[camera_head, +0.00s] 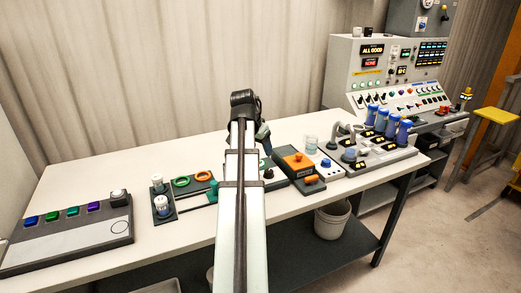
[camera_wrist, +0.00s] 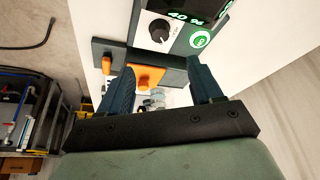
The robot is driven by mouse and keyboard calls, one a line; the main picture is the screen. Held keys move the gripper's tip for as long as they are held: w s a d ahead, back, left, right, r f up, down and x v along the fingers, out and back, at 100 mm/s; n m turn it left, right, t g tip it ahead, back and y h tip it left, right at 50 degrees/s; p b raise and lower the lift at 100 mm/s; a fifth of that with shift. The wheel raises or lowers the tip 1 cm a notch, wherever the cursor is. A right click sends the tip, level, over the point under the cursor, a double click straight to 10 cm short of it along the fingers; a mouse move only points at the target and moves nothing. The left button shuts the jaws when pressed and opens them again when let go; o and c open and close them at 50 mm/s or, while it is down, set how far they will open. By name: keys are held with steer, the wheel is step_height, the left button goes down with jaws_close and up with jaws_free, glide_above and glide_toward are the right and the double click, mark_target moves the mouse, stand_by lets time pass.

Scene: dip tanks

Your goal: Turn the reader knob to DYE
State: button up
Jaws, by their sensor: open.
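In the wrist view a dark reader unit with a light face (camera_wrist: 183,40) shows at the top, with a lit display reading "40 %". Its round black knob (camera_wrist: 159,32) sits on that face, with a small light mark on it. No DYE label is readable. A green lit round symbol (camera_wrist: 200,39) is beside the knob. My gripper (camera_wrist: 162,66) is open and empty; its two dark fingers are spread below the knob in the picture, apart from it. In the head view my arm hides most of the reader and my gripper; a small black knob (camera_head: 268,173) shows just right of the arm.
An orange-topped box (camera_head: 297,162) and a white box with a blue knob (camera_head: 328,168) stand right of my arm. A glass beaker (camera_head: 311,144) and several blue bottles (camera_head: 381,120) are farther right. Left are white jars (camera_head: 162,205) and a pad with coloured pieces (camera_head: 75,240).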

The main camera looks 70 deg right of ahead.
steer(key=s+d+m, duration=0.1)
steer(key=s+d, duration=0.1)
steer(key=s, duration=0.5)
steer(key=s+d+m, duration=0.1)
steer(key=s+d, duration=0.2)
steer(key=s, duration=0.3)
steer(key=n+t+y, duration=0.3)
steer(key=n+t, duration=0.3)
steer(key=n, duration=1.4)
glide_toward(269, 171)
steer(key=x, duration=0.8)
steer(key=shift+w+f, duration=0.2)
steer(key=shift+c, duration=0.2)
